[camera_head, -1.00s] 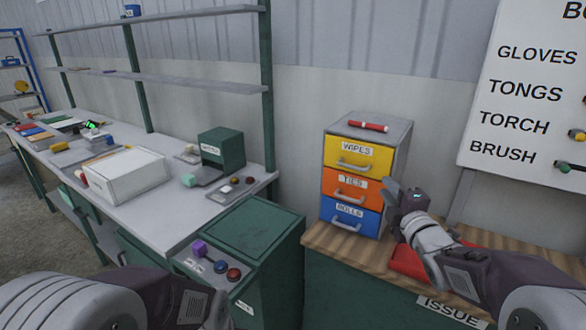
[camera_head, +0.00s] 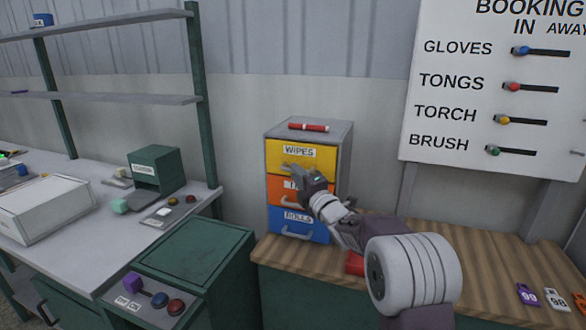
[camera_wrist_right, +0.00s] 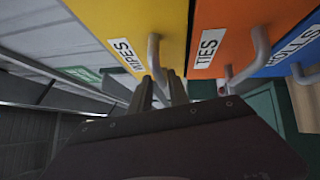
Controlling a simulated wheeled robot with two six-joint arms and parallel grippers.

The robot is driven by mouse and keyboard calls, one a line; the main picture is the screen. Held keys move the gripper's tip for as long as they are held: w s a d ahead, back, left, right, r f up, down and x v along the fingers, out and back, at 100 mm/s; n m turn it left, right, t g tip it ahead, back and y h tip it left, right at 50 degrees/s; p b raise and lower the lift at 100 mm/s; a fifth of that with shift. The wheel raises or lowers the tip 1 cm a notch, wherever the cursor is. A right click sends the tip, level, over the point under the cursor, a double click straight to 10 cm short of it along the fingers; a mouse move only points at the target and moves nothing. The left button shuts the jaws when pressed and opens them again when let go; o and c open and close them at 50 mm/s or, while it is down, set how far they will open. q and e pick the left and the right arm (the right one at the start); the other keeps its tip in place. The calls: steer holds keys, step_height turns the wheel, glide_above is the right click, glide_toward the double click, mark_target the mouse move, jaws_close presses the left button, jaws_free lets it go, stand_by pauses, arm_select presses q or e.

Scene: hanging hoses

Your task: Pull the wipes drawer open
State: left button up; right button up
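The wipes drawer (camera_head: 318,158) is the yellow top drawer of a small grey cabinet (camera_head: 345,140). Its face looks level with the drawers below. My right gripper (camera_head: 288,170) is in front of this face, at the handle. In the right wrist view, the two fingers (camera_wrist_right: 163,88) reach to the wipes handle (camera_wrist_right: 153,52), with its lower end between or just behind the fingertips. I cannot tell whether they are shut on it. The yellow face also shows there (camera_wrist_right: 120,18). My left gripper is out of view.
Below are the orange ties drawer (camera_head: 277,189) and blue rolls drawer (camera_head: 318,232). A red marker-like object (camera_head: 309,127) lies on the cabinet. The wooden bench top (camera_head: 450,250) is mostly clear. A green cabinet (camera_head: 195,250) stands at left, and the booking board (camera_head: 450,60) hangs at right.

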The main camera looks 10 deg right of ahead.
mark_target(280, 153)
steer(key=shift+x, duration=1.4)
jaws_close()
